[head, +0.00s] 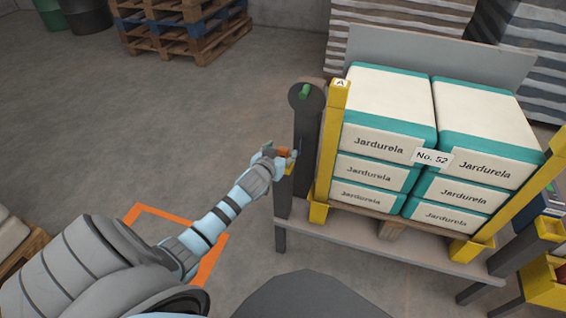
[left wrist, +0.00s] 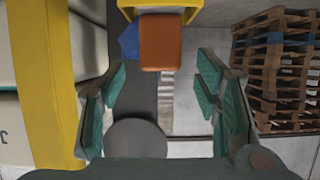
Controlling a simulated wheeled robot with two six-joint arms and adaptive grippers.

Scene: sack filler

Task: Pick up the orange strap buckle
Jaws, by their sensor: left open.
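The orange strap buckle (head: 283,151) is a small orange block at the left side of the sack stand, by a dark post. In the left wrist view the buckle (left wrist: 160,43) hangs below a yellow bracket (left wrist: 165,8), with a blue piece (left wrist: 129,40) beside it. My left gripper (head: 277,154) is at the buckle in the head view and hides part of it. In the left wrist view its teal-padded fingers (left wrist: 162,80) are spread wide, with clear space on both sides of the buckle. I see no finger touching it. My right gripper is not in view.
White and teal sacks (head: 390,140) are stacked between yellow posts (head: 331,140) on a stand (head: 350,226), just right of the gripper. A dark post (head: 306,140) with a green top stands close by. Pallets (head: 180,28) are at the back.

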